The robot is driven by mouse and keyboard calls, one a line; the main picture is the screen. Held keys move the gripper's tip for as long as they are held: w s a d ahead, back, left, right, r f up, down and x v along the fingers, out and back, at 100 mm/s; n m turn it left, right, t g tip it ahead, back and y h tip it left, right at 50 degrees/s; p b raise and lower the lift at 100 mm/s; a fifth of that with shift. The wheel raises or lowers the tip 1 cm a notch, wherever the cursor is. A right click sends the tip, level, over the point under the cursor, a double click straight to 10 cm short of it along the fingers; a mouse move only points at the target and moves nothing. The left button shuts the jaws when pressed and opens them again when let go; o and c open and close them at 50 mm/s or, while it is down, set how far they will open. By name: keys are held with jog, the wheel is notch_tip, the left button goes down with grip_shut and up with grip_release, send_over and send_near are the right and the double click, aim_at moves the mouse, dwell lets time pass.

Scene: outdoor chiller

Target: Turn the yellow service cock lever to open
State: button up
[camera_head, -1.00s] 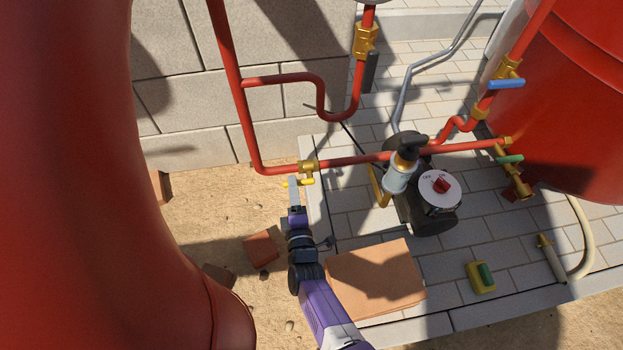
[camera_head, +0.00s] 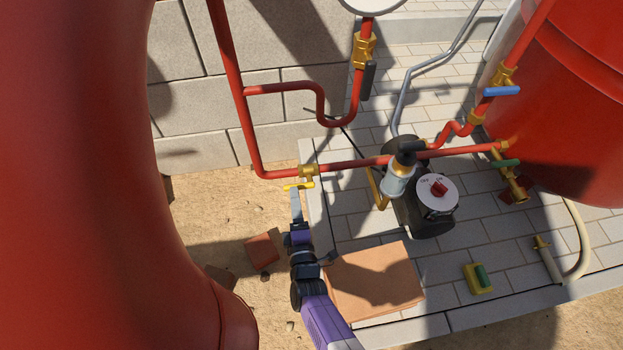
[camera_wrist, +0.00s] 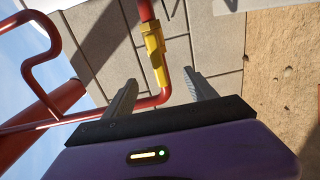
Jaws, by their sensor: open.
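The yellow lever (camera_head: 299,186) sits just below a brass cock (camera_head: 308,171) on the low red pipe, near the pipe's bottom left corner. It lies roughly along the pipe in the head view. My gripper (camera_head: 296,192) points up at the lever from below, its fingertips close to it. In the wrist view my gripper (camera_wrist: 160,76) is open, one finger on each side. The yellow lever (camera_wrist: 154,50) and brass body show ahead, between and beyond the fingertips. Nothing is held. I cannot tell whether a finger touches the lever.
A black pump (camera_head: 430,212) with a white dial stands right of the lever. A large red pipe (camera_head: 75,180) fills the left. A block wall (camera_head: 200,130) stands behind. A brown slab (camera_head: 373,280) lies right of my arm, and a sponge (camera_head: 479,278) lies on the paving.

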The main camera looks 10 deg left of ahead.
jog(key=shift+p+v, duration=0.8)
jog(key=shift+v, duration=1.05)
